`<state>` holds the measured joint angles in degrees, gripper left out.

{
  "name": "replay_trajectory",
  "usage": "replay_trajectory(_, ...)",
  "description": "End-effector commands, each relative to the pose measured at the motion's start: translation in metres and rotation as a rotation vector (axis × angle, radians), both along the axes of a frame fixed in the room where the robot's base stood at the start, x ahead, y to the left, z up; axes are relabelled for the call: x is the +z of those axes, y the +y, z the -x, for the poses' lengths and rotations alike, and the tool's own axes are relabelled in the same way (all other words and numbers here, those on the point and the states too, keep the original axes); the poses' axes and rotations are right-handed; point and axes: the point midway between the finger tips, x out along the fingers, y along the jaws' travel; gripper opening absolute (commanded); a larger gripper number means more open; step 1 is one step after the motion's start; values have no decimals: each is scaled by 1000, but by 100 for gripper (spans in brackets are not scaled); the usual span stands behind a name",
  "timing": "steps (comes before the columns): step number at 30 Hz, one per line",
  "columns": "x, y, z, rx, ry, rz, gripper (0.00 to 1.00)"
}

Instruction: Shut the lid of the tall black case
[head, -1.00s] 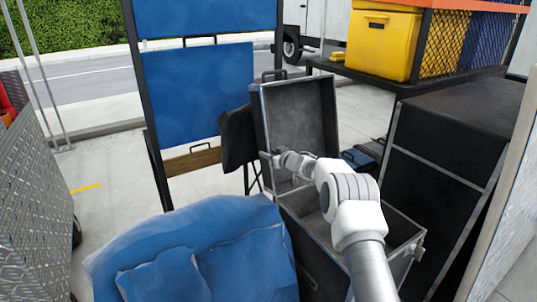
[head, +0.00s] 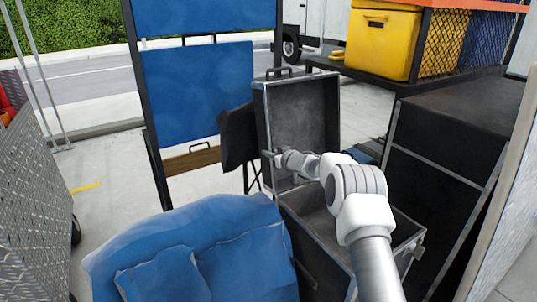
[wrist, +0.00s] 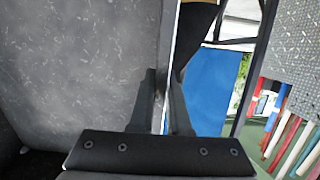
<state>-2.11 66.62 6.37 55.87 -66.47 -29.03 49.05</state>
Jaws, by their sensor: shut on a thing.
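The tall black case (head: 408,232) stands open in front of me, with metal edging and a grey interior. Its lid (head: 308,112) stands raised, its grey lining facing me and a handle on its top edge. My gripper (head: 268,160) is at the lid's left edge, low down. In the wrist view, my gripper (wrist: 162,105) has one finger on each side of the metal lid edge and is shut on it. The speckled lining of the lid (wrist: 75,65) fills the left of that view. My arm hides part of the case's opening.
Blue padded blankets (head: 195,250) lie close on the left. A black cabinet (head: 440,150) stands close on the right. Behind are a blue panel rack (head: 200,92) and a shelf with a yellow bin (head: 380,45). Open pavement lies at left.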

Motion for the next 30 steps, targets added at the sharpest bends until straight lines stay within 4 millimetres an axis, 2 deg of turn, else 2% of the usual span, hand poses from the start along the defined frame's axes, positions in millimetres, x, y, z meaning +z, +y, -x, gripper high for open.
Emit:
replay_trajectory(15,4,-12,17,0,3,2,0)
replay_trajectory(30,5,-14,21,-1,3,1,0)
